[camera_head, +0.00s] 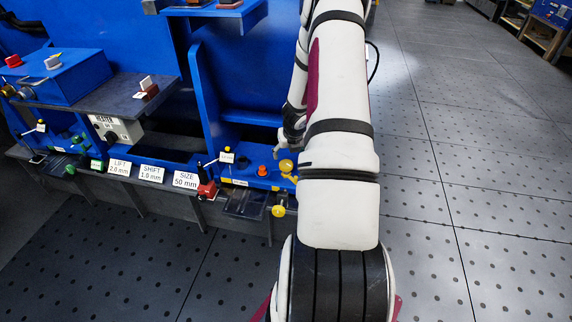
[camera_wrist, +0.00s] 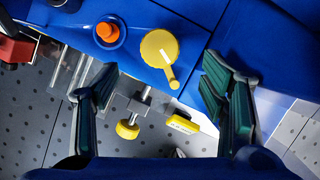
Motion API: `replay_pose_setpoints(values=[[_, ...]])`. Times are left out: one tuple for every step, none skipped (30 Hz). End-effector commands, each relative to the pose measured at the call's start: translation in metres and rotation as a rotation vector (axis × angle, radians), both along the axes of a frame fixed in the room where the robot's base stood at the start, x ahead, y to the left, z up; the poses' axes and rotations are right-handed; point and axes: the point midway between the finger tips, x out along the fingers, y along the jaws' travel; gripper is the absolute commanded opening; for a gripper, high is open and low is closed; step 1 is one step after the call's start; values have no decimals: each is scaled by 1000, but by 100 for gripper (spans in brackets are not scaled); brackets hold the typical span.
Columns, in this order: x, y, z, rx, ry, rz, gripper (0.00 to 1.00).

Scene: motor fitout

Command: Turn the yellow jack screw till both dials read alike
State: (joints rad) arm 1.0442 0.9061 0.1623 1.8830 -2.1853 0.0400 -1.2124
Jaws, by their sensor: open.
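A round yellow cap with a short arm (camera_wrist: 160,48) sits on the blue bench top in the wrist view; it also shows in the head view (camera_head: 286,165). A yellow knob on a grey shaft (camera_wrist: 127,130) is below the bench's front edge, also in the head view (camera_head: 278,211). I cannot tell which of the two is the jack screw. My gripper (camera_wrist: 158,82) is open, its dark green pads apart on either side of the picture, with the yellow cap and knob showing between them. It holds nothing. I cannot make out either dial.
An orange knob on a blue round base (camera_wrist: 107,32) is left of the yellow cap. A small yellow block (camera_wrist: 182,123) is at the bench's edge. A red block (camera_head: 207,190) stands left, beside the label "SIZE 50 mm" (camera_head: 186,180).

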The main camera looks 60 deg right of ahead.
Motion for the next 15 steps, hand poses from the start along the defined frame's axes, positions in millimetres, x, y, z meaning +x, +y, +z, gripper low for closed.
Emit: replay_pose_setpoints(values=[[3, -2, -13, 2, 1, 0, 66], [5, -4, -18, 0, 1, 1, 66], [7, -6, -26, 2, 1, 1, 66], [9, -7, -31, 1, 1, 0, 66], [11, -9, -36, 1, 1, 0, 66], [13, -10, -42, 2, 0, -1, 66], [14, -12, -46, 0, 0, -1, 66], [16, -13, -51, 1, 1, 0, 66], [17, -14, -56, 1, 0, 1, 66], [19, -15, -59, 0, 0, 1, 66], [20, -16, -62, 0, 0, 1, 66], [21, -17, -66, 0, 0, 1, 66], [22, -18, -68, 0, 0, 1, 66], [22, -19, -70, 0, 0, 1, 66], [23, -20, -72, -1, -1, 0, 66]])
